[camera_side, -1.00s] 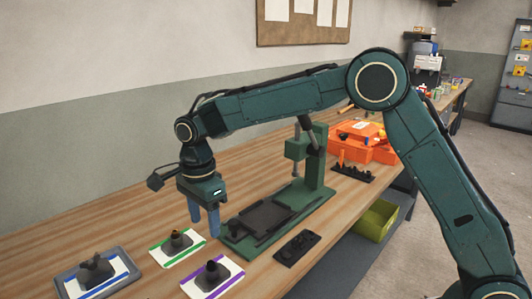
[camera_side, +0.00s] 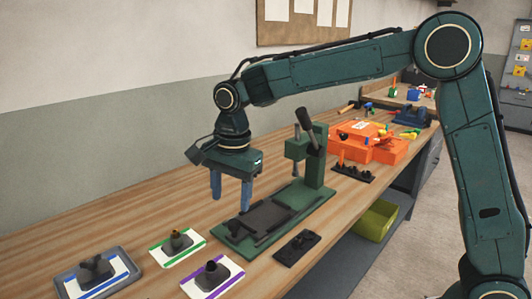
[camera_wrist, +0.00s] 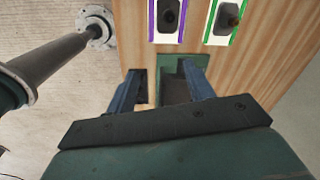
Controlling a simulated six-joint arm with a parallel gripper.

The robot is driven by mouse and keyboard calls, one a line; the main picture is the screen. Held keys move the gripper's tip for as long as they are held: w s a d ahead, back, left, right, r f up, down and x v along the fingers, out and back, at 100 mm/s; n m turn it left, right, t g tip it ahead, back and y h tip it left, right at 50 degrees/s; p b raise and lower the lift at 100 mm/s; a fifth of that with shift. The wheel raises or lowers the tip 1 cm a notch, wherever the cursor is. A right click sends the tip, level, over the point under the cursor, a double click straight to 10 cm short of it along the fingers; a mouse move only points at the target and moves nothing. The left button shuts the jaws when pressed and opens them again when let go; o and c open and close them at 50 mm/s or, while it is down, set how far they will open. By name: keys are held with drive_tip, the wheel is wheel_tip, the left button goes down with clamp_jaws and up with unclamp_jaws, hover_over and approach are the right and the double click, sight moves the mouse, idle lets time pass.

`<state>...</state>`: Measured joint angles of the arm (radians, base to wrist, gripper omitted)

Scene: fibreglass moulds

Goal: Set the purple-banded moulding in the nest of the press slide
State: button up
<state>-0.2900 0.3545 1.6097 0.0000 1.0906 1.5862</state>
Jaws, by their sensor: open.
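The purple-banded moulding (camera_side: 211,274) is a dark piece with an upright stub on a white card with a purple stripe, at the front of the bench. It also shows at the top of the wrist view (camera_wrist: 168,15). The green press (camera_side: 318,170) stands behind and to the right of it. Its dark slide (camera_side: 268,218) lies on the green base, with no moulding seen on it. My gripper (camera_side: 231,204) is open and empty, pointing down above the bench near the base's left end. In the wrist view, my gripper (camera_wrist: 165,78) partly hides the base and slide.
A green-banded moulding (camera_side: 178,242) and a blue-banded one (camera_side: 97,270) in a grey tray stand left of the purple one. A black plate (camera_side: 297,247) lies before the press. A black rack (camera_side: 353,173) and orange case (camera_side: 365,141) are beyond it.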

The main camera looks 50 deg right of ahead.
drive_tip(key=s+d+r+n+t, duration=0.1)
drive_tip(key=s+d+r+n, duration=0.35)
drive_tip(key=s, duration=0.25)
drive_tip(key=s+d+n+t, duration=0.1)
drive_tip(key=s+d+n, duration=0.3)
drive_tip(key=s, duration=0.5)
drive_tip(key=s+d+n+t, duration=0.2)
drive_tip(key=s+d+n, duration=0.2)
drive_tip(key=s, duration=0.6)
drive_tip(key=shift+s+d+r+n+t, duration=0.15)
drive_tip(key=shift+s+d+n+t, duration=0.2)
drive_tip(key=shift+n, duration=0.5)
drive_tip(key=shift+o, duration=0.2)
drive_tip(key=shift+s+d+f+n, duration=0.15)
drive_tip(key=shift+s+f+n, duration=0.15)
drive_tip(key=shift+s, duration=0.1)
drive_tip(key=o, duration=0.5)
drive_tip(key=shift+o, duration=0.2)
drive_tip(key=shift+w+r, duration=0.1)
drive_tip(key=shift+w, duration=0.05)
